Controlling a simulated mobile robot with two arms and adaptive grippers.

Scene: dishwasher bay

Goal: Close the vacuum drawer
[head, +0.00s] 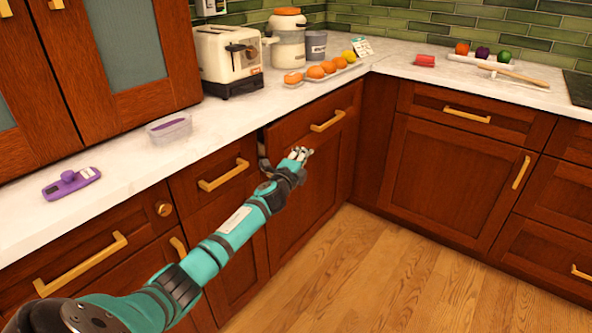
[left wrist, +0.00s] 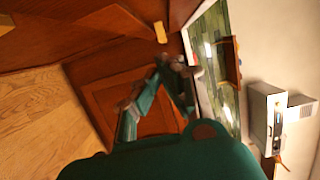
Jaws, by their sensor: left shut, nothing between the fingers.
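The wooden drawer front with a gold handle (head: 328,121), below the counter near the corner, seems to stand slightly out; a dark gap shows at its left end. I take it for the vacuum drawer, but its inside is hidden. My left gripper (head: 301,153) is shut and empty, just in front of the lower part of this drawer front and below its handle. I cannot tell if it touches the wood. The left wrist view shows the closed fingers (left wrist: 172,62) close to brown cabinet wood. My right gripper is in neither view.
Another handled drawer (head: 224,173) lies to the left. The wooden floor (head: 400,270) is clear.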

